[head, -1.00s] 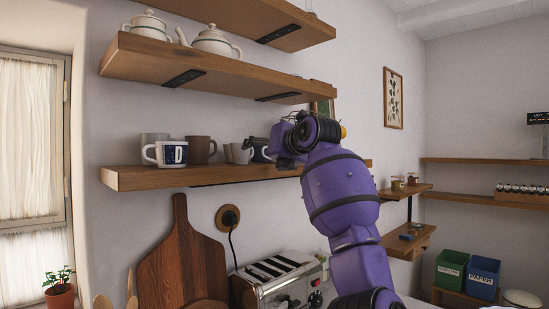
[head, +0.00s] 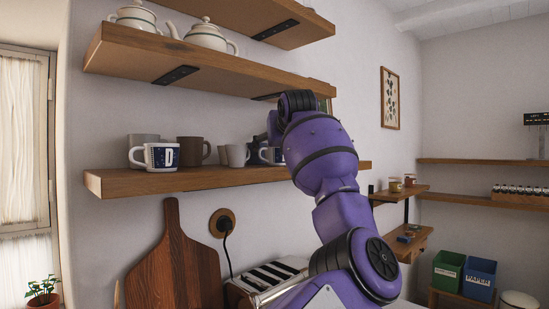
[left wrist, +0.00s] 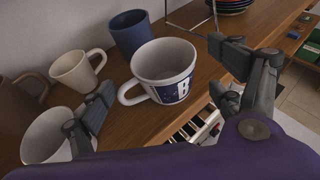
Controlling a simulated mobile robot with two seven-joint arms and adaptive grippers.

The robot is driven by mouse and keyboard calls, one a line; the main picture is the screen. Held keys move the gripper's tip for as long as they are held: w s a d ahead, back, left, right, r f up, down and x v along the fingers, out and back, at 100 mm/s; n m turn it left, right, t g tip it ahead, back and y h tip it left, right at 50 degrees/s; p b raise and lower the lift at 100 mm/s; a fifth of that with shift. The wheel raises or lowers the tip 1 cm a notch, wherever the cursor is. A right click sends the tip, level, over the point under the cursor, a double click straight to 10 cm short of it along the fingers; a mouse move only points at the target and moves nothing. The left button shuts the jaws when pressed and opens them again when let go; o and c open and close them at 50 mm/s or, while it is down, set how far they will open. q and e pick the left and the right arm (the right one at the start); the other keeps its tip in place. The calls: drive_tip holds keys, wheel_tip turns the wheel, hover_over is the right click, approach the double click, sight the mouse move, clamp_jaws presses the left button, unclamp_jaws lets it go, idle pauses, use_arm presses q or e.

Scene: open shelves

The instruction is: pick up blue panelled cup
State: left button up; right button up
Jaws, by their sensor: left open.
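A white mug with a blue panel and the letter B (left wrist: 165,70) stands upright on the wooden shelf, handle to the left. It shows in the head view (head: 269,156), partly hidden by my left arm. A plain dark blue cup (left wrist: 131,33) stands behind it in the left wrist view. Another white mug with a blue panel, lettered D (head: 161,156), stands near the shelf's left end. My left gripper (left wrist: 165,82) is open, one finger on each side of the B mug and apart from it, holding nothing. My right gripper is not in view.
A small cream cup (left wrist: 76,70), a white cup (left wrist: 45,135) close to my left finger and a brown mug (head: 193,150) stand left of the B mug. A wire stand (left wrist: 190,20) is behind. An upper shelf (head: 180,65) overhangs. A toaster (head: 265,280) is below.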

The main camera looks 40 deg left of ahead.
sight(275, 151)
use_arm(q)
drive_tip(key=x, duration=0.3)
drive_tip(key=shift+w+a, duration=0.1)
drive_tip(key=shift+a, duration=0.1)
drive_tip(key=shift+d, duration=0.1)
drive_tip(key=shift+c, duration=0.4)
drive_tip(key=shift+f, duration=0.1)
drive_tip(key=c, duration=1.1)
drive_tip(key=shift+c, duration=0.5)
